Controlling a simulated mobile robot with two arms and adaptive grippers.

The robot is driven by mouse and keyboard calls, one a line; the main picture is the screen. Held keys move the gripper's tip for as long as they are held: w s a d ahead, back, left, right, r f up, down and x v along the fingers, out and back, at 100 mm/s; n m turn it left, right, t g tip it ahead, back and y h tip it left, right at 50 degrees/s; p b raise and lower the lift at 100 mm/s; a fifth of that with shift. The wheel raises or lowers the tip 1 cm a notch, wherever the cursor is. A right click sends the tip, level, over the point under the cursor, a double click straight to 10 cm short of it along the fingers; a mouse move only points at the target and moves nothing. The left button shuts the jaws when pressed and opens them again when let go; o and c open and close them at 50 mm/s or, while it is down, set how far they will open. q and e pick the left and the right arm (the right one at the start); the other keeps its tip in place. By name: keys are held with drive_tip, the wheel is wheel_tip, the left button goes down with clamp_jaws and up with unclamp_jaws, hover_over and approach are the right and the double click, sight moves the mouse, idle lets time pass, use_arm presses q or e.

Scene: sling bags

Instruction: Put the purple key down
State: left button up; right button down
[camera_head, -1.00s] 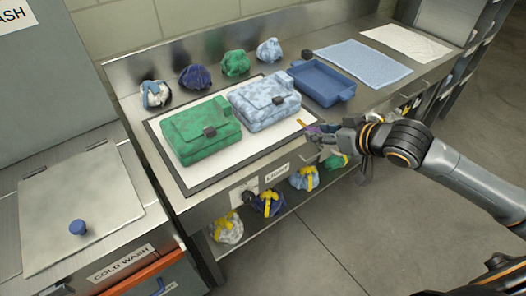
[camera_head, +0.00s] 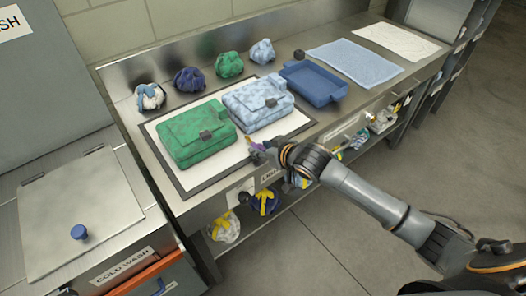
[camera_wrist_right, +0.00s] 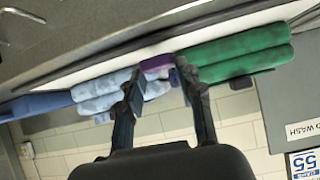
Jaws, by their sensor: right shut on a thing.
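The purple key (camera_head: 256,158) is at the tip of my right gripper (camera_head: 263,153), near the front edge of the white, dark-bordered mat (camera_head: 163,171). It is small and partly hidden by the fingers. In the right wrist view the purple key (camera_wrist_right: 157,63) shows between the two fingertips of my right gripper (camera_wrist_right: 157,73), which is shut on it. Whether the key touches the mat cannot be told. A green sling bag (camera_head: 190,140) and a light blue patterned bag (camera_head: 252,105) lie on the mat just behind the gripper. My left gripper is not in view.
A blue tray (camera_head: 339,94), a light blue towel (camera_head: 355,62) and a white cloth (camera_head: 398,41) lie to the right on the steel counter. Several tied bundles (camera_head: 190,80) line the back. A shelf below holds more bundles (camera_head: 224,230). A cold wash unit stands at left.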

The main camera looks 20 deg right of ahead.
drive_tip(key=shift+f, duration=0.95)
drive_tip(key=shift+s+f, duration=0.1)
drive_tip(key=shift+f, duration=0.05)
drive_tip(key=c, duration=0.9)
unclamp_jaws()
drive_tip(key=shift+o, duration=0.2)
drive_tip(key=shift+d, duration=0.1)
drive_tip(key=shift+r, duration=0.2)
drive_tip(key=v, duration=1.2)
drive_tip(key=shift+b, duration=0.3)
